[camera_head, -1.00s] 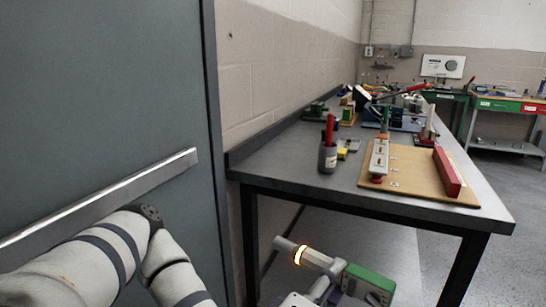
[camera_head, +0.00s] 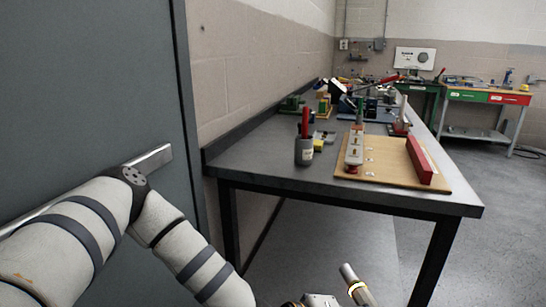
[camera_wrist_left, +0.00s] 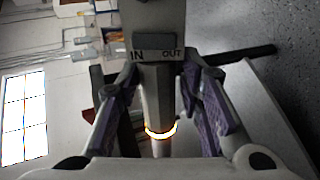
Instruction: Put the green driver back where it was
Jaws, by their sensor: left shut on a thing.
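My left gripper (camera_wrist_left: 160,105) is shut on the green driver (camera_wrist_left: 158,90), a grey cylinder with a glowing ring and an "IN OUT" label in the left wrist view. Purple-padded fingers stand on both sides of it. In the head view only the driver's grey nose and glowing ring (camera_head: 349,274) show at the bottom edge, in front of the bench and below its top. Its green body is out of that frame. My left arm comes in from the left. My right gripper is not in view. I cannot tell which spot the driver came from.
The grey bench (camera_head: 262,165) carries a cup (camera_head: 304,151) with a red-handled tool, and a wooden board (camera_head: 385,168) with a white terminal strip (camera_head: 353,150) and a red bar (camera_head: 418,160). Several tools crowd its far end. A grey door (camera_head: 90,80) stands close at left.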

